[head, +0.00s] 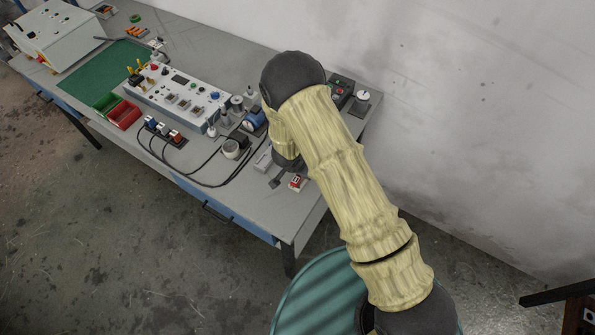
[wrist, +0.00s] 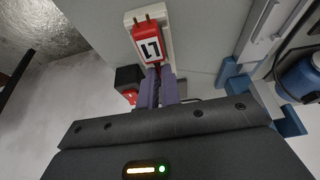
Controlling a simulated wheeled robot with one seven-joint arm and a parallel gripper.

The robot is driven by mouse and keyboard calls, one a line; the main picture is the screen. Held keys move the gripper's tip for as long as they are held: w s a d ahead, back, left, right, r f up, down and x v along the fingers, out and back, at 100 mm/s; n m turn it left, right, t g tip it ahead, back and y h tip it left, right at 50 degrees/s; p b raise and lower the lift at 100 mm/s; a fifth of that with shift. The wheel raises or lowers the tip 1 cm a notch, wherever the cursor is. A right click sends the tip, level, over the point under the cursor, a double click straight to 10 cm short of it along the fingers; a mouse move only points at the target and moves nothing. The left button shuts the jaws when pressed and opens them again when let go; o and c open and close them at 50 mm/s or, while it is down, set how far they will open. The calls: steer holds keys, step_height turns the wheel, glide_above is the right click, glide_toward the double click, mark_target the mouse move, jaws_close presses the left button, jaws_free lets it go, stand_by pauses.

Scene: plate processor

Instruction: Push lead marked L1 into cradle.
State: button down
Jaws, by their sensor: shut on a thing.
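The lead marked L1 has a red plug with a white label and two brown prongs; it shows at the top of the wrist view (wrist: 147,43). The plug lies over a pale rectangular cradle (wrist: 168,38), whose rim shows around it; I cannot tell how deep it sits. My gripper (wrist: 157,84) has its purple fingers shut on the lead, at the tail end of the plug. In the head view the red and white plug (head: 297,183) shows near the bench's front right corner, beside my dark wrist. My fingertips are hidden there.
A black box with a red part (wrist: 129,82) stands left of the fingers. Blue brackets (wrist: 236,76) and a blue motor (wrist: 303,76) are to the right. On the bench, black-cabled plugs (head: 163,131), red and green bins (head: 123,115) and a control panel (head: 178,92) stand farther left.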

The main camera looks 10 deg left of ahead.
steer(key=shift+w+d+p, duration=0.2)
steer(key=shift+w+p, duration=0.05)
steer(key=shift+w, duration=0.2)
steer(key=shift+w+d+p, duration=0.2)
steer(key=shift+w+p, duration=0.05)
steer(key=shift+w, duration=0.2)
steer(key=shift+p, duration=0.7)
stand_by(1.1)
steer(key=shift+f+b, duration=0.4)
steer(key=shift+f, duration=0.25)
stand_by(0.4)
steer(key=c, duration=1.5)
jaws_free()
steer(key=shift+r, duration=0.1)
steer(key=p+v, duration=0.3)
steer(key=v, duration=1.4)
steer(key=shift+r, duration=0.15)
